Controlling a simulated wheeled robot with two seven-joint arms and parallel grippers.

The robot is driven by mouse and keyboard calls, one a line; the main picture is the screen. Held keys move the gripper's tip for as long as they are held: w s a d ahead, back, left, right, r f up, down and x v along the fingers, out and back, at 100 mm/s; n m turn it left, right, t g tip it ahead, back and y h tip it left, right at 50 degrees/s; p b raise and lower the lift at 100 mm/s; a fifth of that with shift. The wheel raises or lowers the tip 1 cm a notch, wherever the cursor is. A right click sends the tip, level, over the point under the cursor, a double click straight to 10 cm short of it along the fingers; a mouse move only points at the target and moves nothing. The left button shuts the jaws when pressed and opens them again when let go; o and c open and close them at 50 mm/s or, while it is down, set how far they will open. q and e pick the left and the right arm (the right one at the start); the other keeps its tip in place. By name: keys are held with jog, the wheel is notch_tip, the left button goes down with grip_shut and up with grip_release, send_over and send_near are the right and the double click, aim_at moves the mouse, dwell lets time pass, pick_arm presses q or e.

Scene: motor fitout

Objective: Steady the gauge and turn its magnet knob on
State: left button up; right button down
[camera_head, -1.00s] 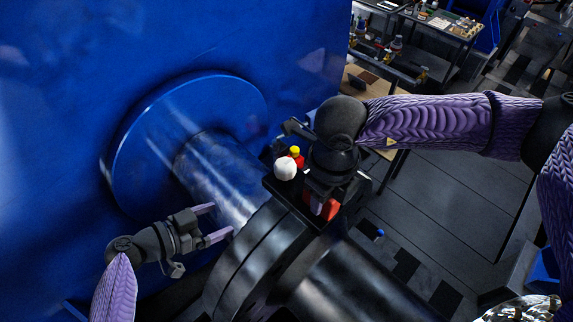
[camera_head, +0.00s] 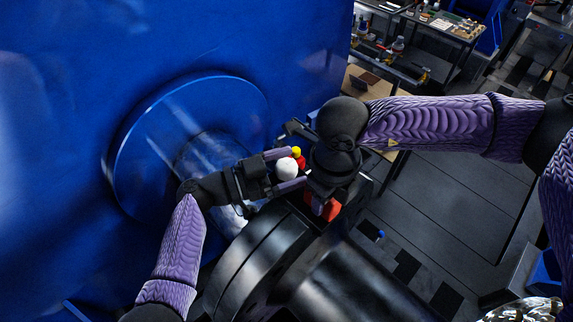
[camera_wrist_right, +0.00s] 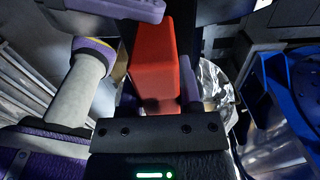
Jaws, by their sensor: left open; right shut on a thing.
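The gauge stands at the collar on the big shaft, mostly hidden by my grippers. Its round white part (camera_head: 286,168) shows beside a small red part (camera_head: 299,160) with a yellow top (camera_head: 296,151). I cannot tell which part is the magnet knob. My left gripper (camera_head: 293,170) is open, with one finger on each side of the white part; contact is unclear. My right gripper (camera_head: 318,207) points down and is shut on a red block (camera_head: 331,209). In the right wrist view the red block (camera_wrist_right: 154,62) stands between the fingers.
A black flanged coupling (camera_head: 262,255) lies below the grippers. A shiny shaft (camera_head: 205,160) runs from it to a blue housing (camera_head: 90,80). A cluttered bench (camera_head: 440,22) stands far back right. Dark floor (camera_head: 440,200) lies open at the right.

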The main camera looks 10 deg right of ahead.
pick_arm(q)
grip_shut()
jog(key=m+g, duration=0.2)
jog(key=g, duration=0.1)
jog(key=m+g, duration=0.2)
jog(key=g, duration=0.1)
jog(key=shift+h, duration=0.3)
jog(key=shift+g, duration=0.4)
grip_release()
